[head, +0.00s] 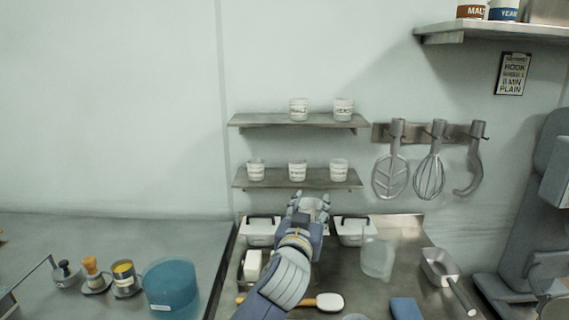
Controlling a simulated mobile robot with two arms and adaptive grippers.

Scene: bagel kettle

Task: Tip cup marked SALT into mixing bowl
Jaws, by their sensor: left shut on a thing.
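My left gripper (309,202) reaches forward over the counter, just below the lower wall shelf. It is shut on a small pale cup (313,204), mostly hidden by the fingers. I cannot read any marking on it or tell its tilt clearly. Similar white cups stand on the upper shelf (299,109) and on the lower shelf (297,170); their labels are too small to read. I cannot identify the mixing bowl for certain; a pale rounded rim (355,317) is cut off at the bottom edge. My right gripper is out of view.
White lidded bins (355,231) stand behind the gripper. A blue tub (170,287) stands left. Whisks (430,170) hang on the wall. A mixer (520,240) stands right.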

